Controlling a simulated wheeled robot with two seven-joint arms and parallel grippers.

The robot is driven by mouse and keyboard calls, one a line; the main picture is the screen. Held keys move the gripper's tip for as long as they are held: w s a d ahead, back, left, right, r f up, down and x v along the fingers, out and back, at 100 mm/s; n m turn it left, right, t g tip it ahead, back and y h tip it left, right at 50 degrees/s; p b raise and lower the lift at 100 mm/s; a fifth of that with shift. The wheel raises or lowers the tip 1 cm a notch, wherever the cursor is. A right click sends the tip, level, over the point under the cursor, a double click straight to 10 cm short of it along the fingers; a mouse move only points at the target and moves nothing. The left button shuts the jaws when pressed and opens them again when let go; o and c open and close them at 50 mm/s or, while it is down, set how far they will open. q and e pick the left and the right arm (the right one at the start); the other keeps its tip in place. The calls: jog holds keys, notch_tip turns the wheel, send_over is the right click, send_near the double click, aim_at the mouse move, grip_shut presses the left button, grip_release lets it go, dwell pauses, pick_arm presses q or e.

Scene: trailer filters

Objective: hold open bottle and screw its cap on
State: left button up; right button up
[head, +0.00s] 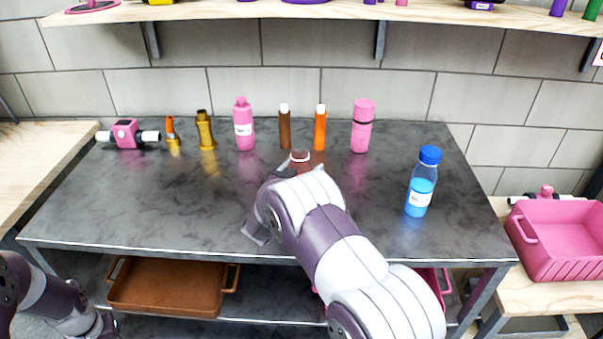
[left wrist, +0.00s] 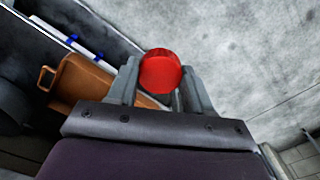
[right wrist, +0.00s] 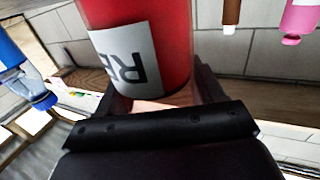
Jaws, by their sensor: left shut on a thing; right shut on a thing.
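A red cap (left wrist: 160,72) is between the fingers of my left gripper (left wrist: 160,88), which is shut on it, in the left wrist view. My right gripper (right wrist: 160,95) is shut on a red bottle (right wrist: 145,35) with a white label, which fills the top middle of the right wrist view. The bottle's mouth is out of that view. In the head view a small dark red part with a pale ring (head: 300,157) shows just beyond my right arm, which hides the rest. The cap and the bottle are apart. My left arm is low at the left.
A blue bottle (head: 421,185) stands at the right of the grey table (head: 130,215). Several bottles and tubes, including a pink bottle (head: 244,128), line the back. A brown tray (head: 170,287) sits on the lower shelf. A pink basket (head: 560,240) is at the right.

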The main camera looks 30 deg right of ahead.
aim_at(304, 155)
pick_arm(q)
jog(key=shift+r, duration=0.15)
pick_arm(e)
jog(key=shift+r, duration=0.85)
pick_arm(q)
jog(key=shift+r+p, duration=0.15)
jog(key=shift+p, duration=0.15)
pick_arm(e)
jog(key=r, duration=0.2)
jog(key=shift+s+r, duration=0.2)
jog(key=shift+r, duration=0.15)
pick_arm(q)
jog(key=shift+r+p, duration=0.4)
jog(key=shift+r, duration=0.15)
pick_arm(e)
jog(key=s+d+r, duration=0.2)
jog(key=s+r, duration=0.4)
jog(key=s, duration=0.5)
jog(key=shift+r, duration=0.25)
jog(key=o, duration=0.8)
jog(key=c, duration=0.9)
